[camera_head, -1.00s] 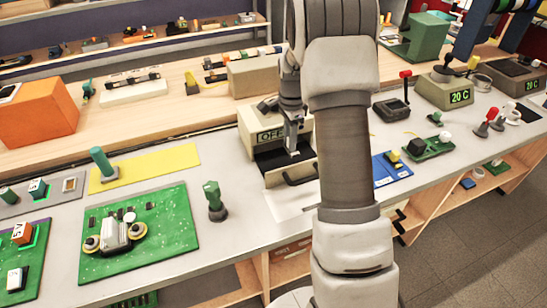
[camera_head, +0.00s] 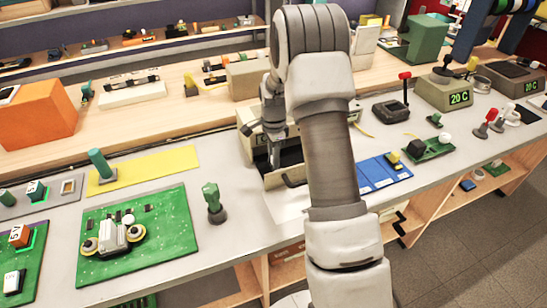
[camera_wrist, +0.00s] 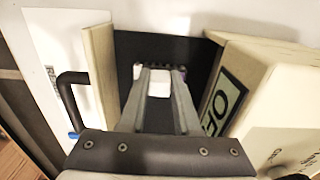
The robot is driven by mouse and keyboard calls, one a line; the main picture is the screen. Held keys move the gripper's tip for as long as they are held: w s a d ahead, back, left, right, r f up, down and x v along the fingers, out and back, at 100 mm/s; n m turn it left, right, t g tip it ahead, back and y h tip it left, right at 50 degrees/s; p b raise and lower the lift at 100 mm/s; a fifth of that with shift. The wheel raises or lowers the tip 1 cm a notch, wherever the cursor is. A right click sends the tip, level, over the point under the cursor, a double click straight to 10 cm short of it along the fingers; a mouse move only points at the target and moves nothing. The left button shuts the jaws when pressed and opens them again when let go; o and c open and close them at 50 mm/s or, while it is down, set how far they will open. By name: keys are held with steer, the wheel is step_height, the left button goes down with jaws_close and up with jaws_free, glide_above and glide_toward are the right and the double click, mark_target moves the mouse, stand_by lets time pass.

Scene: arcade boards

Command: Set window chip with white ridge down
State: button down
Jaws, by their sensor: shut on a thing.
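My gripper (camera_wrist: 158,72) is shut on the window chip, whose white ridge (camera_wrist: 159,88) shows between the fingertips in the wrist view. The chip's dark ends barely stand out against the black floor below, and I cannot tell whether it touches that floor. The fingers point down into the open drawer (camera_wrist: 98,75) of a beige box with an OFF display (camera_wrist: 222,103). In the head view my gripper (camera_head: 275,162) is over the same drawer, and the chip is hidden there.
The drawer's black handle (camera_wrist: 70,80) sticks out at its front. The beige box (camera_wrist: 265,110) stands close on the right of the fingers. A green board (camera_head: 165,255) and a green-topped tool (camera_head: 213,200) are left of the drawer; a blue tray (camera_head: 378,172) is to its right.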

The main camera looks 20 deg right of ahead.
steer(key=c, duration=0.6)
jaws_free()
steer(key=shift+f, duration=0.1)
steer(key=s+a+r+n+t+p, duration=0.1)
steer(key=s+a+r+n, duration=0.1)
steer(key=r, duration=0.8)
steer(key=s+a+r+n, duration=0.1)
steer(key=s+r+n, duration=0.15)
steer(key=r, duration=0.85)
steer(key=s+a+r+n+t, duration=0.1)
steer(key=s+n, duration=0.3)
steer(key=s, duration=0.4)
steer(key=s+a+r+n+t, duration=0.2)
steer(key=s+a+r+n, duration=0.2)
steer(key=s, duration=0.4)
steer(key=s+a+r+n+t, duration=0.1)
steer(key=s+a+r+n, duration=0.1)
steer(key=s+n, duration=0.3)
steer(key=shift+s+a+r+n+t, duration=0.15)
steer(key=shift+s+a, duration=0.1)
steer(key=shift+s, duration=0.7)
steer(key=shift+s+a+r+n+t, duration=0.1)
steer(key=shift+s+a+t, duration=0.1)
steer(key=shift+s, duration=0.7)
